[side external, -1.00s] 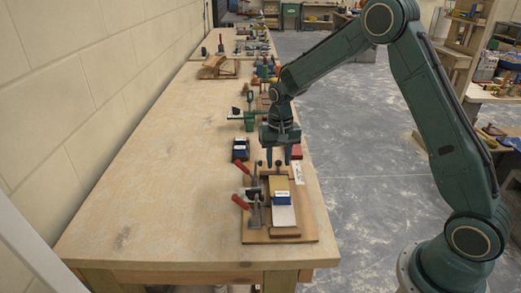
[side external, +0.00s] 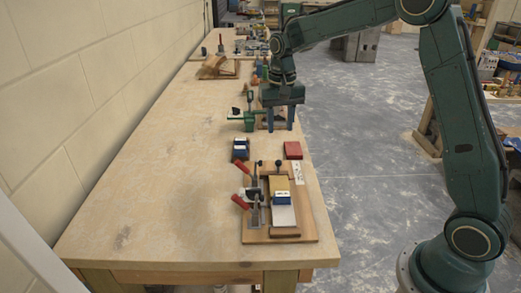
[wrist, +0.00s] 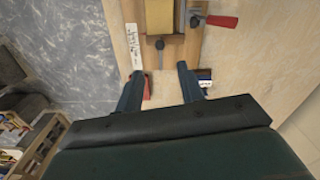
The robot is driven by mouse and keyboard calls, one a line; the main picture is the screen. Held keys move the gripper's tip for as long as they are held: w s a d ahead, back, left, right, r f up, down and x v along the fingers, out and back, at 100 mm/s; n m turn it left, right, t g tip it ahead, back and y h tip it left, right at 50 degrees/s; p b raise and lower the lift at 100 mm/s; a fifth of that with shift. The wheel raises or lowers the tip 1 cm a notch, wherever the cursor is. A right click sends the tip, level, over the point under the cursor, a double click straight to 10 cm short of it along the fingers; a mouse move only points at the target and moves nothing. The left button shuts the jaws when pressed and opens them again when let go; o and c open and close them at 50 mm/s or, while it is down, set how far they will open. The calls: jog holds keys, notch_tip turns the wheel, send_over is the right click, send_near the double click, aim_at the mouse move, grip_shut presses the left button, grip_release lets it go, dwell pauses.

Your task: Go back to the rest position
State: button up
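My gripper (side external: 281,120) is raised above the far part of the bench, with its two fingers pointing down. The fingers are apart, with nothing seen between them; the wrist view also shows the gripper (wrist: 160,85) with its fingers spread. On the bench in front of it sits a wooden fixture board (side external: 255,234) with red-handled clamps (side external: 242,201).
A small dark blue block (side external: 240,149) and a red block (side external: 293,150) lie between my gripper and the fixture. A green vise (side external: 243,115) stands just left of the gripper. The left side of the bench (side external: 150,190) is clear.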

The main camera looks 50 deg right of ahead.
dwell(0.3)
jog(key=s+a+r+n+t, duration=0.25)
jog(key=s+r, duration=0.35)
jog(key=s, duration=0.5)
jog(key=s+a+r+n+t, duration=0.25)
jog(key=s+r, duration=0.25)
jog(key=s, duration=0.5)
jog(key=s+f+n, duration=0.1)
jog(key=s+f, duration=0.1)
jog(key=s, duration=0.6)
jog(key=shift+s+a+n+t, duration=0.3)
jog(key=shift+s+a+n, duration=0.05)
jog(key=shift+a+n, duration=0.1)
jog(key=shift+f, duration=0.1)
